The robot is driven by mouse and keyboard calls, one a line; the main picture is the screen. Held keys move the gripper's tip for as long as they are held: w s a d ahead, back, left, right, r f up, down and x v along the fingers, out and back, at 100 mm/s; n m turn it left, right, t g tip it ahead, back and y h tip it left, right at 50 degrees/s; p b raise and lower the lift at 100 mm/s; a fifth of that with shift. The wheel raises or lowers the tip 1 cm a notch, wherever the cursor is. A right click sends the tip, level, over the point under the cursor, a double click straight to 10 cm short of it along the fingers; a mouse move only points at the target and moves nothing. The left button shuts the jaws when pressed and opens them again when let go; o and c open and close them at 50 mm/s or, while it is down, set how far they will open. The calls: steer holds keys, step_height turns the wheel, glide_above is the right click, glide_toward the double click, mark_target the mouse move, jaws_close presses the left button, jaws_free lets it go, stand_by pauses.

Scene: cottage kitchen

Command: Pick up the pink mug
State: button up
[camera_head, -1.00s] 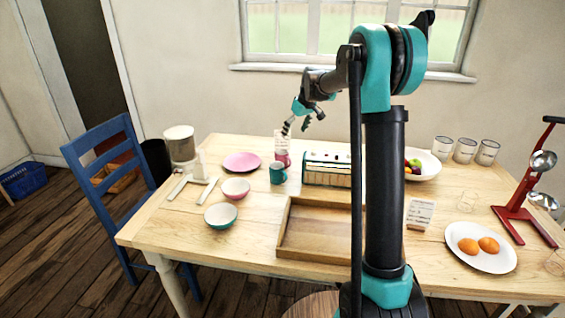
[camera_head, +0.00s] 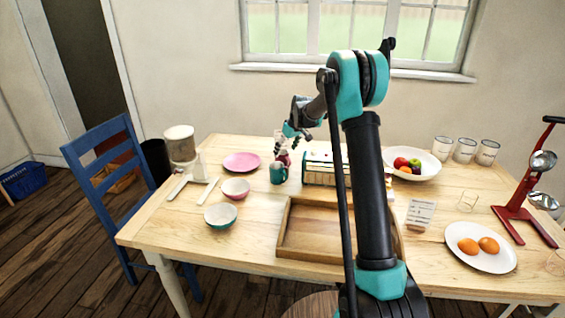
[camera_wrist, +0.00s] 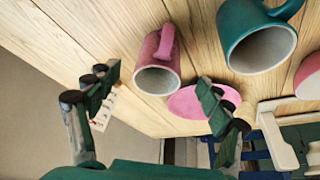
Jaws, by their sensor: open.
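The pink mug (camera_head: 284,158) stands on the table behind the teal mug (camera_head: 278,174), which partly covers it in the head view. In the wrist view the pink mug (camera_wrist: 158,78) shows its open mouth and handle, lying between and beyond my spread fingers. My gripper (camera_wrist: 157,78) is open and empty. In the head view my gripper (camera_head: 283,146) is just above the pink mug. Whether a finger touches the mug cannot be told. The teal mug (camera_wrist: 250,52) is beside the pink one, to the right in the wrist view.
A pink plate (camera_head: 241,162) lies left of the mugs, with two bowls (camera_head: 221,215) nearer the front. A slatted box (camera_head: 320,170) stands close on the right. A wooden tray (camera_head: 284,232) lies in front. A fruit bowl (camera_head: 428,167) is farther right.

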mark_target(282, 156)
steer(key=x, duration=0.5)
steer(key=shift+w, duration=0.25)
steer(key=c, duration=1.4)
